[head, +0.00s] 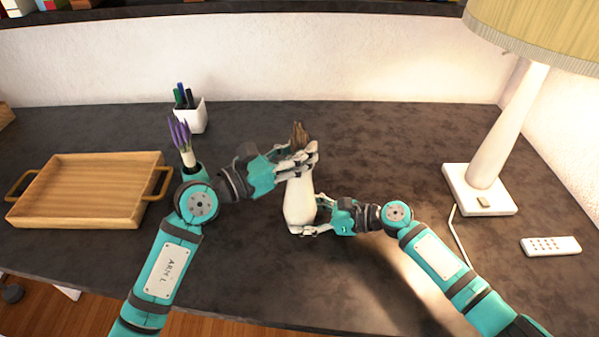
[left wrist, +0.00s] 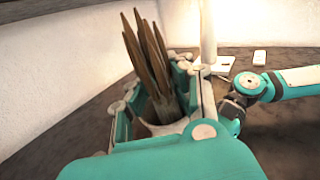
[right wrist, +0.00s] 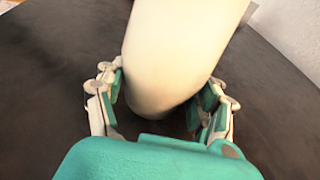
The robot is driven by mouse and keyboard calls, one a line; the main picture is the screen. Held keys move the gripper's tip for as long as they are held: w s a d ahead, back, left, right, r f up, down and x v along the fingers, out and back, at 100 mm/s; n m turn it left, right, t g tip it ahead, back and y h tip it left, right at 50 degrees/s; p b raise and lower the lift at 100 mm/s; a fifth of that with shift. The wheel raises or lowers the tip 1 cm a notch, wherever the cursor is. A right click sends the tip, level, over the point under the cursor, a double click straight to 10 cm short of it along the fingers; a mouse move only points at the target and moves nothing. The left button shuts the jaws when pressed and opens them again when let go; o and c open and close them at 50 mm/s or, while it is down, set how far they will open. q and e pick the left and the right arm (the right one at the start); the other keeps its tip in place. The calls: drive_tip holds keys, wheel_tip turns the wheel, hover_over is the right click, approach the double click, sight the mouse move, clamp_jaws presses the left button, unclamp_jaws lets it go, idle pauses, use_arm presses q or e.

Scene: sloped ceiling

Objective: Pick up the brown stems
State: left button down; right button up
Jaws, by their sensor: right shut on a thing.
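The brown stems (head: 299,132) stick up out of a white vase (head: 299,203) in the middle of the desk. In the left wrist view the stems (left wrist: 152,62) are a bundle of several pointed brown sticks. My left gripper (head: 303,158) is at the mouth of the vase, its open fingers on either side of the stems' lower part. Its fingers partly hide the vase mouth. My right gripper (head: 309,214) is shut on the lower body of the vase, with fingers on both sides of it in the right wrist view (right wrist: 165,105).
A wooden tray (head: 50,209) lies at the left. Behind my left arm are purple flowers (head: 180,133) and a white pen cup (head: 194,117). A lamp (head: 505,130) and a white remote (head: 550,246) are at the right. The desk behind the vase is clear.

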idle(0.8)
use_arm(q)
wheel_tip(320, 180, up, 28)
idle(0.4)
use_arm(e)
drive_tip(key=o, duration=1)
drive_tip(key=v, duration=1.2)
drive_tip(key=shift+a, duration=0.15)
